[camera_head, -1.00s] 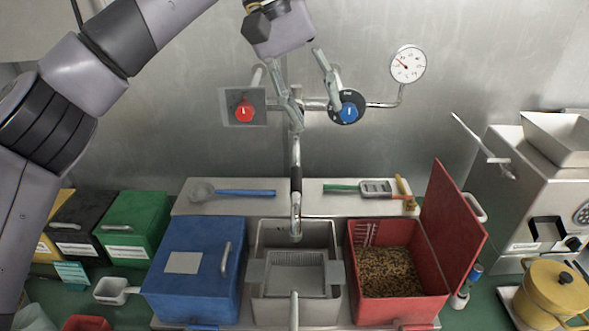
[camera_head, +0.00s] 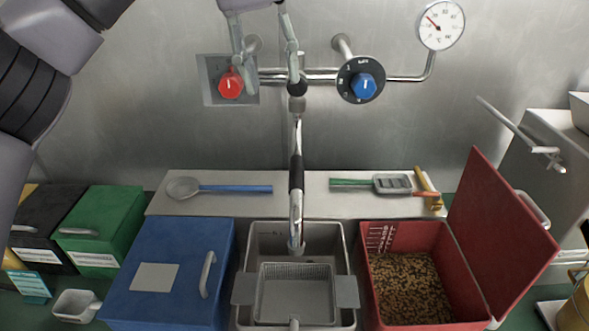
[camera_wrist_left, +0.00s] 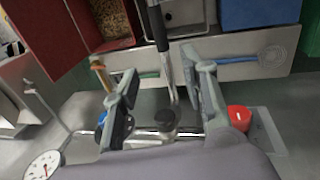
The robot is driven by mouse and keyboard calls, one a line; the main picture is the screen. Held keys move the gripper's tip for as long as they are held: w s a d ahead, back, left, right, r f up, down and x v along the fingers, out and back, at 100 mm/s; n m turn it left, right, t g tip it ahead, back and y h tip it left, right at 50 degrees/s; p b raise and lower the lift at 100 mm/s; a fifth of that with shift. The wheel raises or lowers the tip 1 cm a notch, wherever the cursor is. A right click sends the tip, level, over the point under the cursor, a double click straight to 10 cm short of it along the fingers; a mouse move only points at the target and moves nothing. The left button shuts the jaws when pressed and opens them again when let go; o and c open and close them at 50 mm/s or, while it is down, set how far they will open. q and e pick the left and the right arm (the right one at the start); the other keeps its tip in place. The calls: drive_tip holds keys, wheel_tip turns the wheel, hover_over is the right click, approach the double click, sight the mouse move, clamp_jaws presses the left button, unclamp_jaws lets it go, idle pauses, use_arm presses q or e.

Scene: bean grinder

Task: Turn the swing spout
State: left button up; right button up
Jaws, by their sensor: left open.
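The swing spout (camera_head: 297,205) is a slim metal pipe with a black sleeve. It hangs from the wall pipe, its outlet over the sink basin (camera_head: 244,275). My left gripper (camera_head: 266,70) is open at the top of the head view, one finger near the red knob (camera_head: 231,86), the other in front of the spout's upper joint. In the left wrist view the spout (camera_wrist_left: 160,35) runs between the two open fingers (camera_wrist_left: 168,73), with a visible gap on both sides. Contact cannot be made out. My right gripper is not in view.
A blue knob (camera_head: 363,86) and a gauge (camera_head: 441,25) are on the wall to the right. A blue bin (camera_head: 168,275) and an open red bin of beans (camera_head: 467,270) flank the sink. A blue-handled strainer (camera_head: 235,188) and a green-handled tool (camera_head: 350,183) lie on the ledge.

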sight(296, 168)
use_arm(q)
drive_tip(key=d+f, duration=0.1)
drive_tip(key=f, duration=0.4)
drive_tip(key=d+f+p, duration=0.1)
drive_tip(key=f, duration=0.4)
drive_tip(key=d+f, duration=0.1)
drive_tip(key=f, duration=0.4)
drive_tip(key=shift+s+d+f, duration=0.1)
drive_tip(key=shift+s+f, duration=0.15)
drive_tip(key=shift+w+d+f+p, duration=0.1)
drive_tip(key=shift+f+p, duration=0.2)
drive_tip(key=shift+f, duration=0.4)
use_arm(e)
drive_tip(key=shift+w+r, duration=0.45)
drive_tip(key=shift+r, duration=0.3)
use_arm(q)
drive_tip(key=shift+c, duration=0.4)
clamp_jaws()
